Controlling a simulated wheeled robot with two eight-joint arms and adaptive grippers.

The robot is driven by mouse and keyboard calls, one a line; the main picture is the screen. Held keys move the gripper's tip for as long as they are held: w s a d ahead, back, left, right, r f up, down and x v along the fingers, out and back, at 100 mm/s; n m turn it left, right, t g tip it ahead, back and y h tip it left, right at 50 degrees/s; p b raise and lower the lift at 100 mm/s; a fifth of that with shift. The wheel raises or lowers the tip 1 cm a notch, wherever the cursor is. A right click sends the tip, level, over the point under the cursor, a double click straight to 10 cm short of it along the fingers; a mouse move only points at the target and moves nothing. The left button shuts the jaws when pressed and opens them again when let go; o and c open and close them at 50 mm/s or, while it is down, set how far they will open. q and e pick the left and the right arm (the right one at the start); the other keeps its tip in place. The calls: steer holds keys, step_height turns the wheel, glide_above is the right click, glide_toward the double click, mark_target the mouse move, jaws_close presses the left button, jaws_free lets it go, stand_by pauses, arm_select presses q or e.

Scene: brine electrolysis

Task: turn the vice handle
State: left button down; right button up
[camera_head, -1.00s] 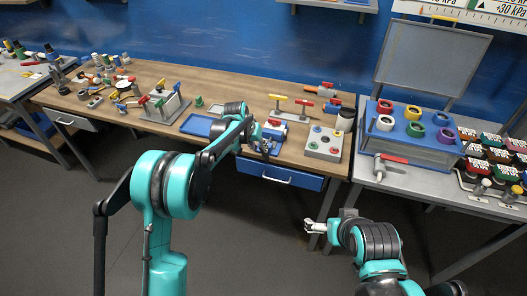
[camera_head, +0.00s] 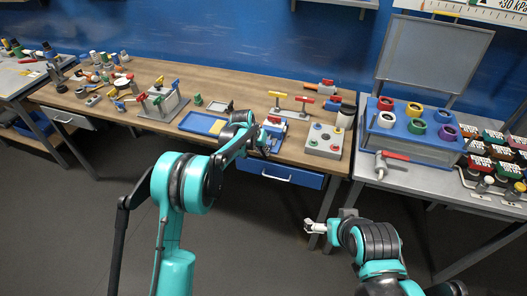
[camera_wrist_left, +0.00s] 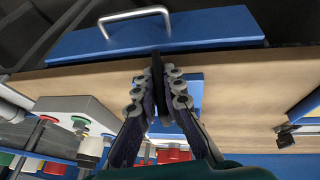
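The blue vice (camera_head: 276,128) with a red part on it stands at the front edge of the wooden bench, just above the blue drawer. My left gripper (camera_head: 266,150) is at its front side and partly hides it. In the left wrist view, the two fingers (camera_wrist_left: 158,85) are close together around a thin dark bar (camera_wrist_left: 157,60), which looks like the vice handle. The vice's blue base (camera_wrist_left: 192,95) shows behind them. How firmly the fingers press on the bar is hard to see. My right gripper (camera_head: 309,227) is empty and open, low in front of the bench.
A grey box with coloured knobs (camera_head: 323,140) stands right of the vice. A blue tray (camera_head: 204,123) lies left of it. Red- and yellow-handled valves (camera_head: 304,104) stand behind. The drawer (camera_head: 280,173) with its handle is below. The floor in front is clear.

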arm_select(q)
steer(key=shift+d+y, duration=0.1)
steer(key=shift+y, duration=0.4)
stand_by(0.4)
steer(key=shift+d+m+t+y, duration=0.1)
steer(key=shift+m+t+y, duration=0.3)
steer(key=shift+y, duration=0.5)
steer(key=t+y+b, duration=0.1)
steer(key=y, duration=0.2)
steer(key=shift+f+m, duration=0.15)
steer(key=shift+m, duration=0.15)
steer(key=t+y+b, duration=0.1)
steer(key=y+b, duration=0.1)
steer(key=y, duration=0.1)
steer(key=shift+d+f+m+t+b, duration=0.1)
steer(key=shift+m+t+b, duration=0.2)
steer(key=shift+m+t, duration=0.1)
steer(key=y+b, duration=0.1)
steer(key=y, duration=0.1)
steer(key=m+t+y+b, duration=0.1)
steer(key=y+b, duration=0.1)
steer(key=shift+s+t, duration=0.1)
steer(key=shift+t, duration=0.2)
